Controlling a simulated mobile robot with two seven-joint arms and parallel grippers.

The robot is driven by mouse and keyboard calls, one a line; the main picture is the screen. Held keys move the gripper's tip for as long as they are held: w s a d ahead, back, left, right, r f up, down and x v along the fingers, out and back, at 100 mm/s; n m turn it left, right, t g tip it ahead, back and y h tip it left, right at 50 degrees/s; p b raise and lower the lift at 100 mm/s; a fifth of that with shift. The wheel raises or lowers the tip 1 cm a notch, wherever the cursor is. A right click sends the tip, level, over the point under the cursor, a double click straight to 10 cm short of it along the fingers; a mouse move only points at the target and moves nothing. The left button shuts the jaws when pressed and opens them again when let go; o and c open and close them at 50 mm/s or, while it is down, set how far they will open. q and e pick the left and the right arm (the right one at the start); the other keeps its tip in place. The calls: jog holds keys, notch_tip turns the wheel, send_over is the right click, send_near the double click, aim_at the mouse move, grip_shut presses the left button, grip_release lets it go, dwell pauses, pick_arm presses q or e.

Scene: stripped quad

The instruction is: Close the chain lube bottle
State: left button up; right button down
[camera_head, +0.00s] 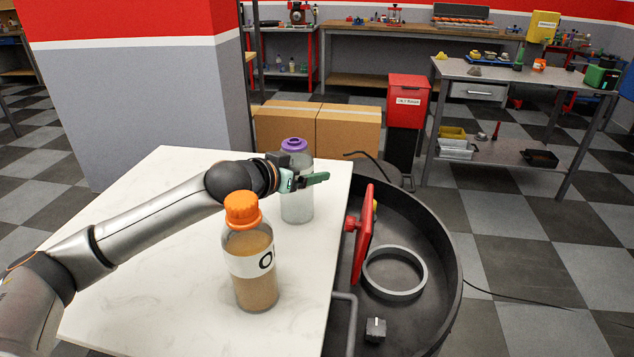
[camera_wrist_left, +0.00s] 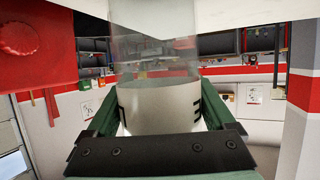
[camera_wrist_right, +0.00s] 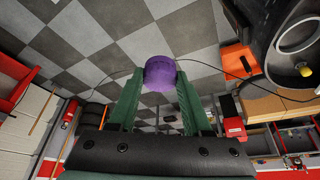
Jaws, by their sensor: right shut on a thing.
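A clear bottle (camera_head: 297,207) with a purple top (camera_head: 294,146) stands upright on the white table. Whether that top is a cap or an open neck is unclear. My left gripper (camera_head: 303,181) is open at the bottle's side, one green finger passing in front of it.
An orange-capped bottle (camera_head: 253,275) of brown liquid stands nearer on the table (camera_head: 150,290). A round black tray (camera_head: 440,260) at the right holds a red part (camera_head: 363,235), a grey ring (camera_head: 421,275) and a small grey block (camera_head: 376,329). The table's left part is clear beneath my arm.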

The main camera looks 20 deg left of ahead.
pick_arm(q)
jog(key=c, duration=0.9)
jog(key=shift+r, duration=0.1)
